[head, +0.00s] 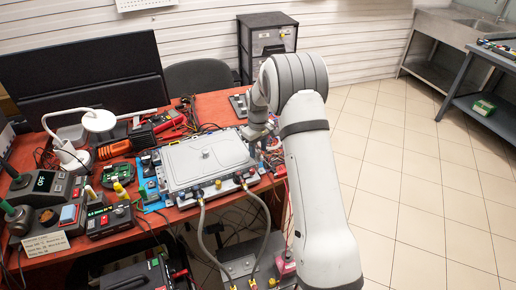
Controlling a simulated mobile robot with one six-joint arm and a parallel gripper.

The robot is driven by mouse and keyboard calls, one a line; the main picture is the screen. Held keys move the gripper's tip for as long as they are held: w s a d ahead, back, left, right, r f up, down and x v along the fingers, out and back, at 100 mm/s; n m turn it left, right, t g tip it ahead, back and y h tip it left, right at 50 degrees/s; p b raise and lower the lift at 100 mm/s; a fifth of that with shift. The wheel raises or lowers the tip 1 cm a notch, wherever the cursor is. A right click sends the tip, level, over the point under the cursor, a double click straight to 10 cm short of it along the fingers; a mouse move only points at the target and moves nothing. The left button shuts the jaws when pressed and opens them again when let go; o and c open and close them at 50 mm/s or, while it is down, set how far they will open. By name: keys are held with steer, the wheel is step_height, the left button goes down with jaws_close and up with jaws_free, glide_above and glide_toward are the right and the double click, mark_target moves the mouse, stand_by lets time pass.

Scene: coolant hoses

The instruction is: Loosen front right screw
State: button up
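A grey metal unit with a flat lid (185,166) lies on the red-brown workbench (45,262). Two grey coolant hoses (199,225) run from fittings on its front side down over the bench edge. The screws are too small to make out one by one, so I cannot pick out the front right screw. My gripper (258,131) is at the unit's right side, pointing down near the back right corner. My arm covers part of it and the area to its right. I cannot tell whether its fingers are open or shut, or whether it touches anything.
A white lamp (98,119), a green circuit board (118,174), a red-screen meter (108,219) and several tools crowd the bench's left and back. A black drawer cabinet (268,35) stands behind. A lower grey surface (240,268) is in front.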

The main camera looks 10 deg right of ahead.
mark_target(258, 151)
step_height(258, 151, up, 7)
steer(key=shift+f+b, duration=0.1)
steer(key=shift+b, duration=0.2)
steer(key=shift+r, duration=0.5)
steer(key=shift+s+r, duration=0.1)
steer(key=shift+r, duration=0.1)
steer(key=s+r+m+t, duration=0.1)
steer(key=s+r+m, duration=0.2)
steer(key=s+r, duration=1.05)
steer(key=s+f+m+t, duration=0.1)
steer(key=s+f+m, duration=0.1)
steer(key=s, duration=2.1)
steer(key=shift+m+t, duration=0.3)
steer(key=shift+m, duration=0.3)
